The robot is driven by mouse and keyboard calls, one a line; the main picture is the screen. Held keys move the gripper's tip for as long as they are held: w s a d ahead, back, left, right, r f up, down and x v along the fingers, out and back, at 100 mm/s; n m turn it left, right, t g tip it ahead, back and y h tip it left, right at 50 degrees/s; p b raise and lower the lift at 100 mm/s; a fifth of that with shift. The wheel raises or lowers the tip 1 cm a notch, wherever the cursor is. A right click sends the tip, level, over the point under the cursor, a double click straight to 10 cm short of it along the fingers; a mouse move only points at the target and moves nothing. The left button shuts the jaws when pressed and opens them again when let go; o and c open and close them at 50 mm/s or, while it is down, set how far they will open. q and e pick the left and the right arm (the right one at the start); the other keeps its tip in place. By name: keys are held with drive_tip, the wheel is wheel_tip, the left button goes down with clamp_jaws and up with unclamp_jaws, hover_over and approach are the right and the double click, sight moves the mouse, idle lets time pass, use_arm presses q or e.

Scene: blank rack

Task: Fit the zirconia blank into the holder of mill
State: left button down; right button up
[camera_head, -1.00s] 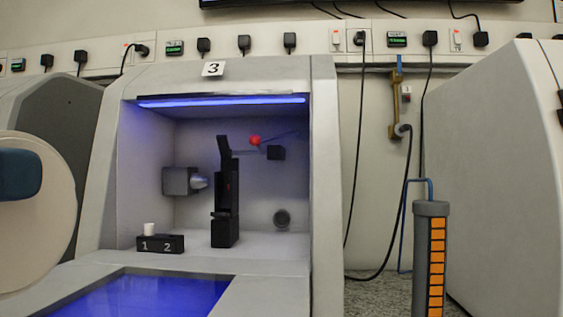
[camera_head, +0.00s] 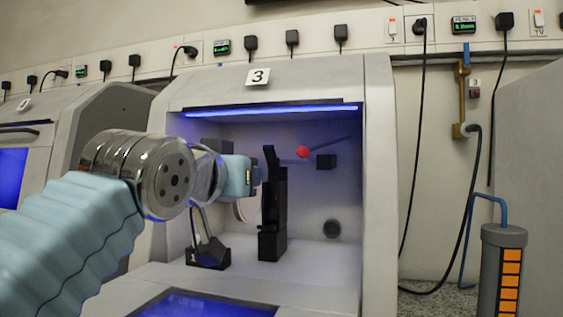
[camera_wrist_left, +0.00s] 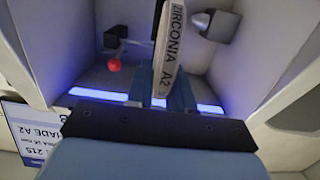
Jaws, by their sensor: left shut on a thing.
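The pale zirconia blank (camera_head: 246,208) shows as a partly hidden disc inside mill 3 (camera_head: 381,190). In the left wrist view the blank (camera_wrist_left: 171,50) is seen nearly edge-on, with "ZIRCONIA A2" on its rim. My left gripper (camera_head: 258,177) is shut on it, and its blue fingers (camera_wrist_left: 165,88) clasp the near part of the blank. The black upright holder (camera_head: 272,220) stands just right of the blank in the head view. Whether they touch cannot be told. My right gripper is in neither current view.
A red ball (camera_head: 302,152) on a thin lever and a black block (camera_head: 326,161) are behind the holder. A small black stand (camera_head: 208,254) is on the mill floor below my left wrist. The opening's right wall stands close. A grey canister (camera_head: 504,270) is at far right.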

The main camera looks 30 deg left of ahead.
use_arm(q)
drive_tip(key=shift+x, duration=0.9)
drive_tip(key=shift+a, duration=0.15)
drive_tip(key=shift+f, duration=0.1)
drive_tip(key=shift+f+x, duration=0.2)
drive_tip(key=shift+x, duration=0.7)
drive_tip(key=shift+f+x, duration=0.2)
drive_tip(key=shift+x, duration=0.7)
drive_tip(key=shift+f+x, duration=0.15)
drive_tip(key=shift+x, duration=0.8)
drive_tip(key=shift+f+x, duration=0.2)
drive_tip(key=shift+x, duration=0.7)
drive_tip(key=shift+f+x, duration=0.15)
drive_tip(key=shift+x, duration=0.75)
drive_tip(key=c, duration=0.9)
unclamp_jaws()
drive_tip(key=shift+f, duration=0.1)
